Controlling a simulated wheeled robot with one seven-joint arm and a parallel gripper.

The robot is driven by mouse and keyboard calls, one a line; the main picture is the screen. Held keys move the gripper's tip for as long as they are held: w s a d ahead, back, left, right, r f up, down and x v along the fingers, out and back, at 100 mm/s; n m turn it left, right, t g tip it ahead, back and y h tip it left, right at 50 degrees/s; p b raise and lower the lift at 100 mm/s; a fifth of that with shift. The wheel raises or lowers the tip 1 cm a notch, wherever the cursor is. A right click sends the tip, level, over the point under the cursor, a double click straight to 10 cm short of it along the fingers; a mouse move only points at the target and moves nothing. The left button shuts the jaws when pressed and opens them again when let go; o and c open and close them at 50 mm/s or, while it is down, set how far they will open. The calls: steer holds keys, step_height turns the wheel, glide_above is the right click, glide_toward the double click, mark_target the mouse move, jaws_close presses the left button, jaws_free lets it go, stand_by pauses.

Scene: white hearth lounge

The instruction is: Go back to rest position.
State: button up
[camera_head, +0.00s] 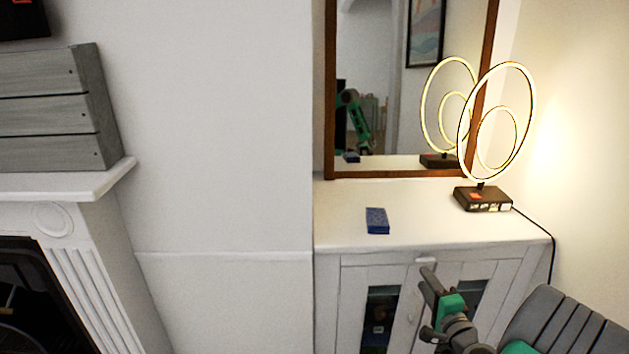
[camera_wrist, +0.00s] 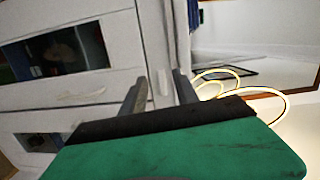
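My gripper (camera_head: 430,303) is in front of the white cabinet (camera_head: 333,235), below the level of its top, at the lower right of the head view. In the wrist view my gripper (camera_wrist: 160,78) shows two dark fingers standing apart. Nothing is seen between them, so it is open and empty. A small blue box (camera_head: 377,221) lies on the cabinet top, apart from my gripper.
A lit ring lamp (camera_head: 482,200) stands on the cabinet's right side, its cable hanging down. A wood-framed mirror (camera_head: 385,125) is behind. A white fireplace (camera_head: 75,245) with a grey slatted box (camera_head: 52,110) on its mantel is at left.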

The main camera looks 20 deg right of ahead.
steer(key=w+a+r+n+g+y+p, duration=0.2)
steer(key=w+a+n+y, duration=0.15)
steer(key=a, duration=0.35)
steer(key=w+a+r+n+g+y+p, duration=0.2)
steer(key=a+r+n, duration=0.1)
steer(key=a+n, duration=0.3)
steer(key=s+a+r+n+g+y+p, duration=0.1)
steer(key=s+a+r+n+g+p, duration=0.15)
steer(key=a, duration=0.45)
steer(key=s+a+r+n+g+p, duration=0.1)
steer(key=a+r+n+g+p, duration=0.15)
steer(key=a, duration=0.35)
steer(key=s+a+r+n+g+h+p, duration=0.1)
steer(key=s+a+r+n+g+p, duration=0.1)
steer(key=s, duration=0.5)
steer(key=s+a+r+n+g+h+p, duration=0.2)
steer(key=s+a+r+p, duration=0.1)
steer(key=s+r, duration=0.4)
steer(key=shift+a+r+n+g+p, duration=0.25)
steer(key=shift+a+n+g+p, duration=0.1)
steer(key=shift+g+p, duration=0.1)
steer(key=shift+w+h, duration=0.1)
steer(key=shift+h, duration=0.15)
